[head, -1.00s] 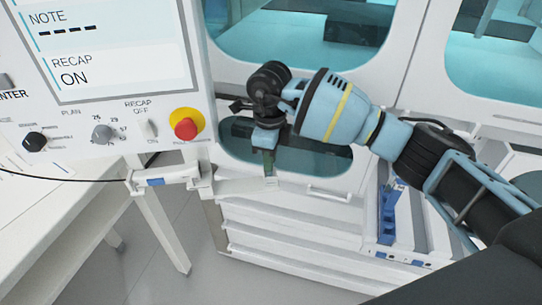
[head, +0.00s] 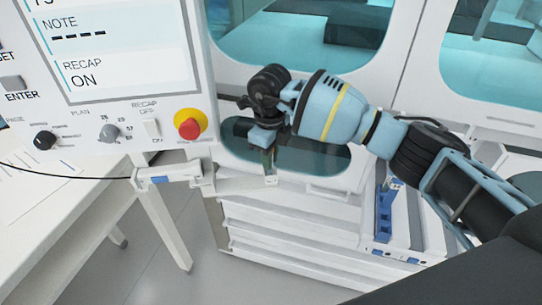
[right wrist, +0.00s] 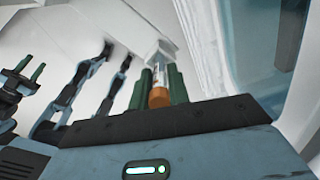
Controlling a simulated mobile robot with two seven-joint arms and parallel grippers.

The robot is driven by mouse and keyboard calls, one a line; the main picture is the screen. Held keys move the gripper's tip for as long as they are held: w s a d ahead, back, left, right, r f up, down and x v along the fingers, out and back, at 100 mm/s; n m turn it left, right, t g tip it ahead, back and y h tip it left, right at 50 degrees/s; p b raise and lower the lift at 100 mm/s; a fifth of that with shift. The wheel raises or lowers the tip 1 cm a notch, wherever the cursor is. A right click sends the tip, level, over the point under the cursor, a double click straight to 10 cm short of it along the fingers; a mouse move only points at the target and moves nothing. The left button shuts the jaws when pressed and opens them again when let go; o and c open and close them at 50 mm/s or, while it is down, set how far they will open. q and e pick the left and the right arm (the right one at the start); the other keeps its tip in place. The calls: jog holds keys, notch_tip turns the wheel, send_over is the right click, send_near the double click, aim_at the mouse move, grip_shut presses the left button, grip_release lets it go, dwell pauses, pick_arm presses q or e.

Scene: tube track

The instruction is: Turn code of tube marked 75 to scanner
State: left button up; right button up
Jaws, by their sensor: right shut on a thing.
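My right gripper (head: 268,160) points down in front of the white machine, just above the end of a white bracket (head: 235,186). In the right wrist view its green fingers are shut on a tube (right wrist: 158,76) with an orange cap (right wrist: 159,97). The tube's far end is close to a small white block (right wrist: 158,50); I cannot tell if they touch. The tube's number and code are not readable. No part is clearly identifiable as the scanner. What appears to be my left gripper (right wrist: 30,69) shows at the left of the right wrist view, its green fingers apart and empty.
A control panel (head: 118,115) with a screen, knobs and a red stop button (head: 189,124) stands left of my right gripper. A white table (head: 60,205) is at lower left. A rack with blue parts (head: 385,212) is right of the bracket. Cabinet windows lie behind.

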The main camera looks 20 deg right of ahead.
jog(key=shift+f, duration=0.25)
dwell(0.3)
jog(key=o, duration=0.8)
notch_tip(320, 180, up, 7)
jog(key=shift+f, duration=0.1)
jog(key=shift+r, duration=0.55)
pick_arm(q)
jog(key=shift+s+a+f, duration=0.25)
jog(key=shift+s+f, duration=0.45)
jog(key=shift+d, duration=0.1)
